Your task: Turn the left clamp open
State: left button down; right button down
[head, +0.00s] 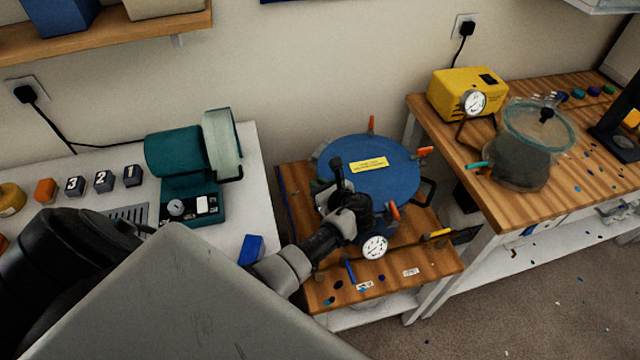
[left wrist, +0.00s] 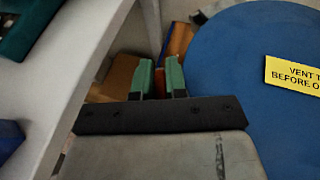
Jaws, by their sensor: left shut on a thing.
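The blue round lid (head: 385,178) of a pressure pot stands on the small wooden stand, with a yellow label (head: 369,164) on top. Orange-handled clamps show at its back (head: 372,123), right (head: 425,151) and front (head: 393,211). My left gripper (head: 319,186) is at the lid's left edge, and its arm hides most of that side. In the left wrist view, its two green fingertips (left wrist: 160,78) are beside the blue lid (left wrist: 225,75), shut on a narrow orange piece (left wrist: 160,84), which looks like the left clamp's handle. How far that clamp is turned cannot be seen. My right gripper is not in view.
A dial gauge (head: 375,247) is at the pot's front. A teal machine (head: 190,165) is on the white bench at left. A yellow pump (head: 468,93) and a clear-lidded vessel (head: 525,150) are on the right bench. Small chips lie on the stand's front.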

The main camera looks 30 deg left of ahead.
pick_arm(q)
jog(key=shift+n+g, duration=0.5)
jog(key=shift+g, duration=0.1)
jog(key=c, duration=1.2)
grip_release()
jog(key=shift+o, duration=0.2)
jog(key=b+v, duration=0.1)
jog(key=v, duration=0.9)
jog(key=shift+s+d, duration=0.2)
jog(key=shift+d, duration=0.15)
